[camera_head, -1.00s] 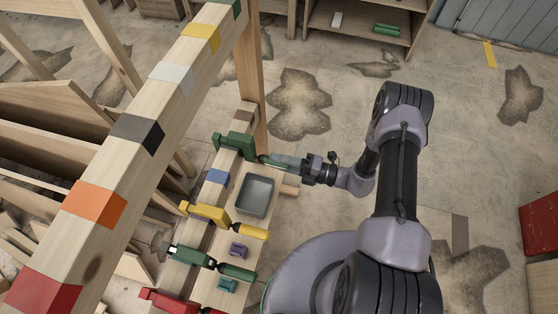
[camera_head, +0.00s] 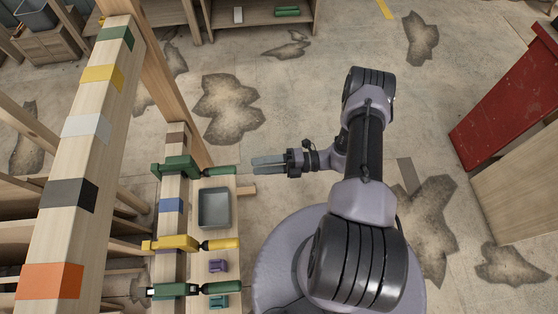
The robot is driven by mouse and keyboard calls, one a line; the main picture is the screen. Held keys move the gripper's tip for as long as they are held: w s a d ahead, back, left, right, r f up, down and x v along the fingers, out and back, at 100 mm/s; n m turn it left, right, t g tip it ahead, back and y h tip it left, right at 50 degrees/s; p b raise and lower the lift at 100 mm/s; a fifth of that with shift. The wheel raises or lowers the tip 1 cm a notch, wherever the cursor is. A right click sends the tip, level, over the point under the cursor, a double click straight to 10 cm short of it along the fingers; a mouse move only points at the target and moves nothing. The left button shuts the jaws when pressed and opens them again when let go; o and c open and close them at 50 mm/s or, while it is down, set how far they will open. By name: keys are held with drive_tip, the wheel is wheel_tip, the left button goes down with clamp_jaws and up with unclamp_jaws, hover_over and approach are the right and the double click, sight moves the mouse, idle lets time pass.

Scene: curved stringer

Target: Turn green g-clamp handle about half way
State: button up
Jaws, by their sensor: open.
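A green g-clamp (camera_head: 180,167) is fixed on the wooden rail at its far end, with its green handle (camera_head: 221,171) pointing right. A second green g-clamp (camera_head: 172,291) sits at the near end, its handle (camera_head: 222,287) also pointing right. I cannot tell which one the task means. My gripper (camera_head: 256,161) is just right of the far handle's end, fingers pointing left toward it. It is open and looks empty, with a small gap to the handle.
A yellow clamp (camera_head: 178,243) sits between the green ones. A grey tray (camera_head: 214,227), a purple piece (camera_head: 218,266) and a teal piece (camera_head: 220,301) lie on the bench. A coloured-banded beam (camera_head: 72,170) slants at left. Floor at right is open, up to a red panel (camera_head: 508,95).

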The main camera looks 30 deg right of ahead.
drive_tip(key=v, duration=0.6)
drive_tip(key=w+a+r+n+g+h, duration=0.15)
drive_tip(key=r+n+g+h, duration=0.25)
drive_tip(key=r+n, duration=0.6)
drive_tip(key=a+r+n+g+h, duration=0.35)
drive_tip(key=r+n, duration=0.35)
drive_tip(key=r, duration=0.5)
drive_tip(key=s+a+r+n+t+h, duration=0.2)
drive_tip(key=s+r+n+t+h, duration=0.1)
drive_tip(key=s+r+n, duration=0.3)
drive_tip(key=s+a+r+n+t+h, duration=0.2)
drive_tip(key=s+r+n+t+h, duration=0.2)
drive_tip(key=r+n, duration=0.6)
drive_tip(key=s+n, duration=0.2)
drive_tip(key=shift+s+a+r+n, duration=0.25)
drive_tip(key=shift+a+r+n, duration=0.05)
drive_tip(key=shift+r+n, duration=0.1)
drive_tip(key=shift+h, duration=0.25)
